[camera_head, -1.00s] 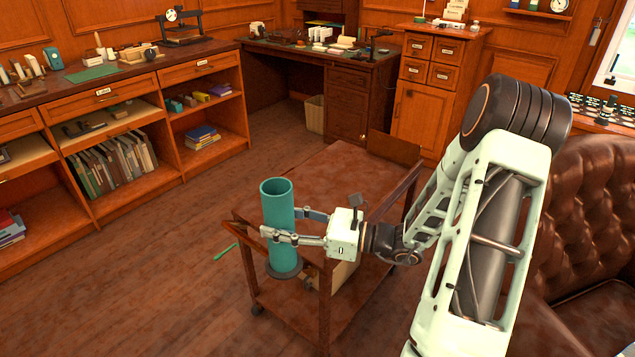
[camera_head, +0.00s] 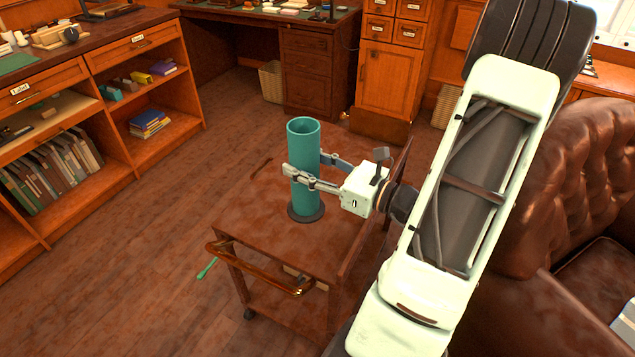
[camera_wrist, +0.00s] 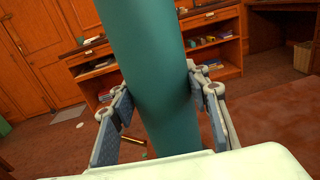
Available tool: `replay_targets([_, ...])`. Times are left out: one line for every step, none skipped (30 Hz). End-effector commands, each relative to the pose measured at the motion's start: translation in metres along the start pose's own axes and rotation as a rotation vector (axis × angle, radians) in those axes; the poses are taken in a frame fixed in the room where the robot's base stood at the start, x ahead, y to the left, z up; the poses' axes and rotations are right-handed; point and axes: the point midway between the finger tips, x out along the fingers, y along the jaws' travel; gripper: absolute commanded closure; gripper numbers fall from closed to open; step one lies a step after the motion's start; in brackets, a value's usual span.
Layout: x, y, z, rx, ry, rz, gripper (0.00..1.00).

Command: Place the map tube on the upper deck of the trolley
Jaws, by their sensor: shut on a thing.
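The map tube (camera_head: 304,140) is a teal upright cylinder with a dark round base. My gripper (camera_head: 306,172) is shut around its middle from the right. The wrist view shows the tube (camera_wrist: 150,60) between the two fingers (camera_wrist: 160,110). The tube stands over the upper deck (camera_head: 262,220) of the brown wooden trolley, inside its edges. I cannot tell whether its base touches the deck or hovers just above it. The trolley's curved front handle (camera_head: 262,284) is nearest to me.
A brown leather armchair (camera_head: 580,190) stands to the right of my arm. Open shelves (camera_head: 150,100) line the left, and a desk (camera_head: 305,70) and a cabinet (camera_head: 385,85) stand behind. A green thing (camera_head: 206,268) shows beside the handle. The deck around the tube looks clear.

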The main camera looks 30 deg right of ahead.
Motion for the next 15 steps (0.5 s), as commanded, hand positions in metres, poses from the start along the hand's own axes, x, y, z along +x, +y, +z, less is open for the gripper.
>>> replay_targets([-0.021,-0.013,0.010,-0.001,0.000,-0.076,1.00])
replay_targets([-0.032,-0.019,0.013,-0.003,-0.002,-0.116,1.00])
replay_targets([-0.045,-0.026,0.017,-0.005,-0.003,-0.163,1.00])
replay_targets([-0.054,-0.031,0.019,-0.005,-0.004,-0.196,1.00])
replay_targets([-0.061,-0.035,0.022,-0.007,-0.005,-0.223,1.00])
replay_targets([-0.070,-0.038,0.024,-0.007,-0.006,-0.254,1.00])
replay_targets([-0.075,-0.041,0.026,-0.008,-0.007,-0.273,1.00])
replay_targets([-0.079,-0.043,0.027,-0.010,-0.008,-0.289,1.00])
replay_targets([-0.082,-0.045,0.027,-0.011,-0.008,-0.303,1.00])
replay_targets([-0.082,-0.047,0.026,-0.012,-0.009,-0.310,1.00])
replay_targets([-0.081,-0.049,0.025,-0.012,-0.009,-0.314,1.00])
replay_targets([-0.077,-0.052,0.022,-0.012,-0.009,-0.316,1.00])
replay_targets([-0.072,-0.054,0.019,-0.011,-0.009,-0.315,1.00])
replay_targets([-0.066,-0.057,0.016,-0.011,-0.010,-0.314,1.00])
replay_targets([-0.058,-0.062,0.011,-0.011,-0.010,-0.313,1.00])
